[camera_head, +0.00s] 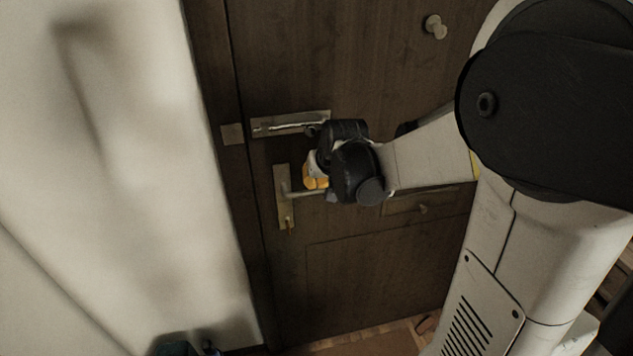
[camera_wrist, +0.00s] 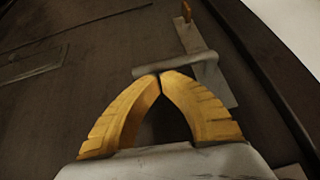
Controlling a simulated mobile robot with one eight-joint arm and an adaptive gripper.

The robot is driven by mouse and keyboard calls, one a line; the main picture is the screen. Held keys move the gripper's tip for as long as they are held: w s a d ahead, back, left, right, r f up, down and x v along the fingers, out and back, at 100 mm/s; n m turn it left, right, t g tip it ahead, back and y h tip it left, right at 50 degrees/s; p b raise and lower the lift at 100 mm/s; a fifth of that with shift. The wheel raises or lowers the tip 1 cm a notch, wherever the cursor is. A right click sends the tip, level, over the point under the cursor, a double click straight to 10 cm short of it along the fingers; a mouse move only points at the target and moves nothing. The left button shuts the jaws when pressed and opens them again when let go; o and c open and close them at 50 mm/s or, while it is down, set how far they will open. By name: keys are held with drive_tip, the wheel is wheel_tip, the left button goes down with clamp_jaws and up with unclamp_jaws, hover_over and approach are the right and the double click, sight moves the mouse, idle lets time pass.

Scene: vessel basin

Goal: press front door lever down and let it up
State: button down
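The dark brown front door (camera_head: 370,265) stands in the middle of the head view and looks closed. Its metal lever (camera_head: 306,192) sticks out to the right from an upright plate (camera_head: 284,205) and looks about level. My gripper (camera_head: 316,183) is at the lever, just above it in the head view; the arm hides the lever's far end. In the wrist view the lever (camera_wrist: 178,68) lies across the picture right at my yellow fingertips (camera_wrist: 160,76). The fingertips meet with nothing between them. I cannot tell whether they touch the lever.
A second metal plate with a bar (camera_head: 290,123) sits higher on the door. A round knob (camera_head: 435,27) is further up. A key (camera_head: 289,225) shows at the lower end of the lever plate. A pale wall (camera_head: 110,180) stands left of the door frame.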

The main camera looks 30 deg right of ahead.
sight(323, 191)
drive_tip(key=shift+f, duration=0.25)
drive_tip(key=shift+s+d+f+m+t+y+b, duration=0.1)
drive_tip(key=shift+d+f+m+t+y+b, duration=0.1)
drive_tip(key=shift+f+y+b, duration=0.25)
drive_tip(key=shift+d+f+m+t+y+b, duration=0.1)
drive_tip(key=shift+f+m+y+b, duration=0.15)
drive_tip(key=shift+y+b, duration=0.2)
drive_tip(key=shift+f+m+y+b, duration=0.25)
drive_tip(key=shift+f+y+b, duration=0.45)
drive_tip(key=shift+f+b, duration=0.15)
drive_tip(key=shift+a+f+t+y, duration=0.1)
drive_tip(key=shift+t+y, duration=0.2)
drive_tip(key=shift+t, duration=0.1)
drive_tip(key=shift+a+f+b, duration=0.1)
drive_tip(key=shift+f+b, duration=0.2)
drive_tip(key=shift+b, duration=0.15)
